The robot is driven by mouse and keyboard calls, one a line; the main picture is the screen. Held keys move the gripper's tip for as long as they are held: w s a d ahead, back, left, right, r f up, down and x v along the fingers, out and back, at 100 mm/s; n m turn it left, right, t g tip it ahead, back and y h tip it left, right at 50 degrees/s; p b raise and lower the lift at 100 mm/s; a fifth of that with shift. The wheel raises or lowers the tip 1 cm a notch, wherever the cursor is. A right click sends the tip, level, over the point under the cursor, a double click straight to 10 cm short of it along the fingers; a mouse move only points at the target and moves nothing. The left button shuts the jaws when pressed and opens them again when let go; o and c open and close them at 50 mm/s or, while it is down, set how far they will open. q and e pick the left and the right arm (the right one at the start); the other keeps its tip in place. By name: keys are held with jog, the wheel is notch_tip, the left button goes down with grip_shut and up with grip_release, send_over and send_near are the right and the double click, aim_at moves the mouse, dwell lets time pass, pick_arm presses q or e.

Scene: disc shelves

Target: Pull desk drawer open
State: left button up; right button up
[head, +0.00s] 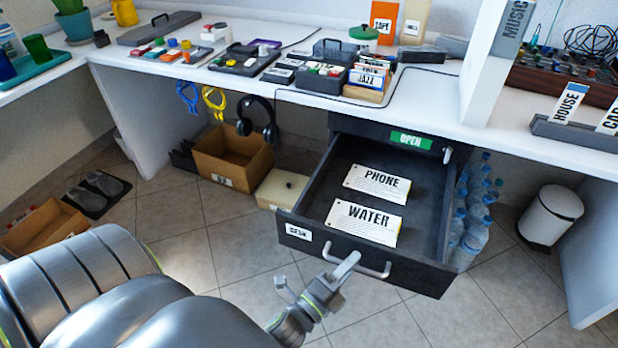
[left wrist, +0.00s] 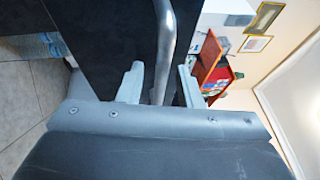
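The dark desk drawer (head: 298,238) under the white desk is pulled well out, and its inside shows. Two cards, PHONE (head: 376,184) and WATER (head: 363,222), lie in it. Its grey bar handle (head: 376,273) is on the front panel. My left gripper (head: 316,274) is at the left part of the handle. In the left wrist view, the handle (left wrist: 168,40) runs between the two parted fingers of the left gripper (left wrist: 160,82), with gaps visible beside it. My right gripper is not in view.
A green OPEN label (head: 411,140) is on the desk front above the drawer. Water bottles (head: 474,222) stand on the floor right of the drawer, and a white bin (head: 550,216) is farther right. A cardboard box (head: 232,160) is at the left. Tiled floor before the drawer is clear.

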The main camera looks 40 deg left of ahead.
pick_arm(q)
jog(key=v, duration=1.7)
jog(key=shift+b, duration=0.3)
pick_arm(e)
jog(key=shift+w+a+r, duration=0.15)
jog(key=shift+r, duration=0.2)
